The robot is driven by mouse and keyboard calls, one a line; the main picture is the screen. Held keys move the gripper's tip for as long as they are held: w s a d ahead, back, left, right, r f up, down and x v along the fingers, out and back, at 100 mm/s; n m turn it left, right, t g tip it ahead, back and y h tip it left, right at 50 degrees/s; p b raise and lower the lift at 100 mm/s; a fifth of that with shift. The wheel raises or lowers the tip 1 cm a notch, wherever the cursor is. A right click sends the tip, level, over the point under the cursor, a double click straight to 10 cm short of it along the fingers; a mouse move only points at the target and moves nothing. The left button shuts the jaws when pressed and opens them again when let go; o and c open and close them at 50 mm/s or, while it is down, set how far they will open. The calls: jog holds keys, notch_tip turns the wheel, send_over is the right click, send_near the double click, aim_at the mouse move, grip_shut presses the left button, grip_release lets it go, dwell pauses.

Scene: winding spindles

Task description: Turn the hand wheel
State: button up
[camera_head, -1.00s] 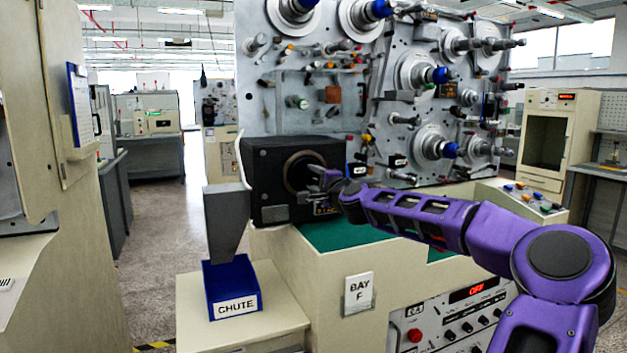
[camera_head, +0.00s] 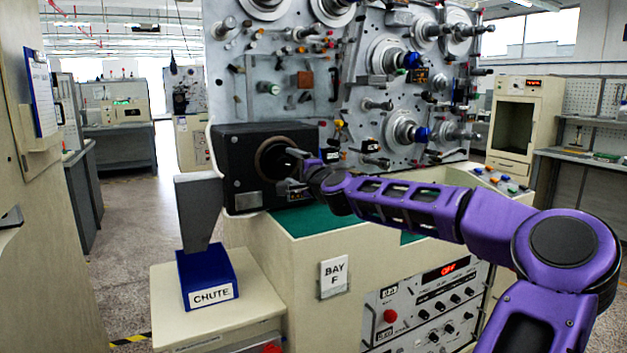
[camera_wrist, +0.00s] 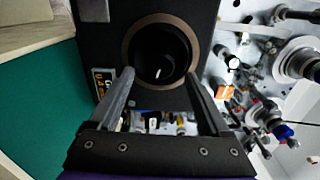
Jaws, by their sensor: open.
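A black box (camera_head: 232,160) stands on the bench at the machine's left side. Its front has a round dark opening with a brownish ring (camera_head: 262,153), and the ring (camera_wrist: 126,52) is large in the wrist view. No wheel rim or handle can be made out clearly in either view. My gripper (camera_head: 298,166) is in front of the opening. In the wrist view my gripper (camera_wrist: 159,76) is open, with its two fingers apart and nothing between them. The fingertips overlap the lower part of the ring in the picture; I cannot tell whether they touch it.
A panel (camera_head: 330,95) full of spindles and knobs rises behind and right of the box. A green mat (camera_head: 318,222) lies below it. A grey chute (camera_head: 200,205) and a blue bin (camera_head: 207,272) labelled CHUTE stand left. A control panel (camera_head: 430,305) is below.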

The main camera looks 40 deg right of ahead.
jog(key=v, duration=1.3)
jog(key=shift+s+p, duration=0.3)
jog(key=shift+p, duration=0.1)
jog(key=shift+f, duration=0.1)
